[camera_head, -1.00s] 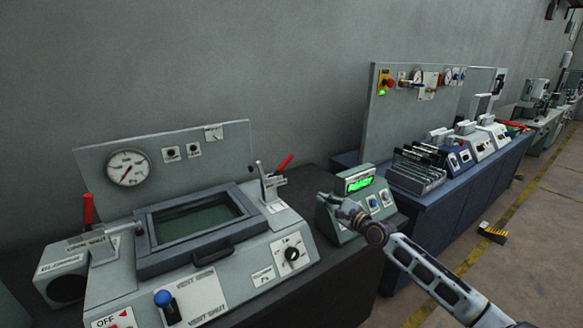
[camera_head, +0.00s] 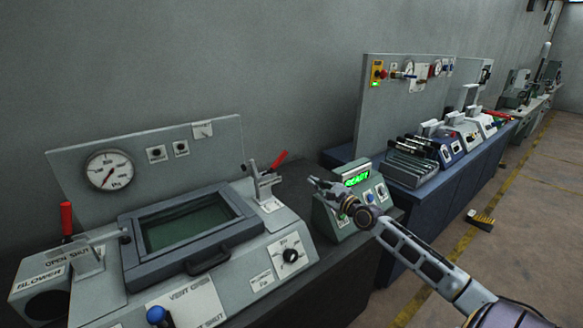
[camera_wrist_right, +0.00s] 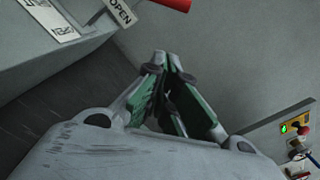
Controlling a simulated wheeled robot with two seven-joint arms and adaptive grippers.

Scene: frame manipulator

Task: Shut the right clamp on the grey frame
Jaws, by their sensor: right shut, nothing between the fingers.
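The grey frame (camera_head: 130,246) lies flat around a dark green window on the grey machine. The right clamp (camera_head: 261,183) stands at its right far corner, with its red handle (camera_head: 279,160) tilted up and away to the right. The red handle (camera_wrist_right: 172,3) and an OPEN label (camera_wrist_right: 120,12) show at the top of the right wrist view. My right gripper (camera_head: 314,184) is shut and empty, to the right of the clamp and apart from it. Its fingers (camera_wrist_right: 168,88) also show in the wrist view. The left clamp (camera_head: 88,258) has an upright red handle. My left gripper is out of view.
A small control box with a green READY display (camera_head: 357,178) stands just behind and right of my right gripper. A gauge panel (camera_head: 150,165) rises behind the frame. A blue-topped knob (camera_head: 156,315) is at the front. A blue bench (camera_head: 440,185) with devices stands farther right.

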